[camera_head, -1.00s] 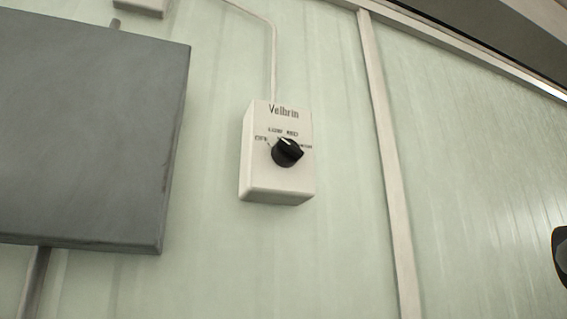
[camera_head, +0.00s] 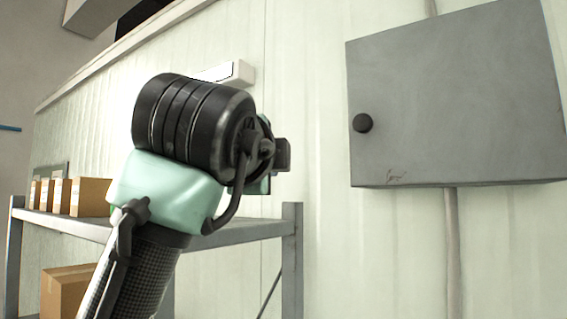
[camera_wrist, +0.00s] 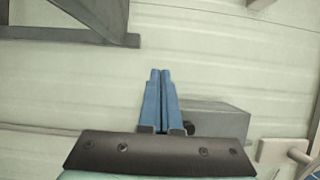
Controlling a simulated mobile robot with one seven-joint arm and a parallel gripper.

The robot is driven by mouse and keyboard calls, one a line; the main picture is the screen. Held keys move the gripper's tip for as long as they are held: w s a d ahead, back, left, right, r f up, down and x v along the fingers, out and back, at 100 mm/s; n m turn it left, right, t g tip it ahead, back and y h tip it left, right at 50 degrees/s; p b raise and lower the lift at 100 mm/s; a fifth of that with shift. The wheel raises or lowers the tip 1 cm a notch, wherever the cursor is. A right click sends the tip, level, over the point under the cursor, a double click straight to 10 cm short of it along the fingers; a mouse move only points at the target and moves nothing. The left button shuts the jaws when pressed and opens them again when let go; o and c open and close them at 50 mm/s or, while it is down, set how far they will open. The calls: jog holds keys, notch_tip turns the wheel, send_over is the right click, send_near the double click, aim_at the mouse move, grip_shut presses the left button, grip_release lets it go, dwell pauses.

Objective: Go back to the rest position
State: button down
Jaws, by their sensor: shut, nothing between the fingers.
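My gripper shows in the wrist view with its two blue fingers (camera_wrist: 160,98) together and nothing between them. The fingers point up the picture towards the pale wall panels, touching nothing that I can see. In the head view my black and mint arm rises from the lower left. The gripper end there is mostly hidden behind my wrist.
A grey wall cabinet (camera_head: 455,105) with a black knob hangs at the right of the head view. A grey shelf rack (camera_head: 255,230) with cardboard boxes (camera_head: 90,195) stands behind my arm. A small white unit (camera_head: 238,73) is on the wall. Wall between rack and cabinet is bare.

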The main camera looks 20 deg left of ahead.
jog(key=s+d+f+n+t+h+b, duration=0.1)
jog(key=d+f+n+t+h+b, duration=0.2)
jog(key=d, duration=0.4)
jog(key=s+d+f+n+t+h+b, duration=0.1)
jog(key=d+f+n+t+h+b, duration=0.15)
jog(key=d+f, duration=0.4)
jog(key=s+d+f+n+t+b, duration=0.2)
jog(key=s+d+f+n+b, duration=0.1)
jog(key=s, duration=0.4)
jog(key=s+d+f+n+t+b, duration=0.2)
jog(key=s+d+f+n, duration=0.3)
jog(key=s+n, duration=0.1)
jog(key=shift+s+d+b, duration=0.15)
jog(key=shift+s+b, duration=0.2)
jog(key=shift+b, duration=0.05)
jog(key=shift+t+y, duration=0.25)
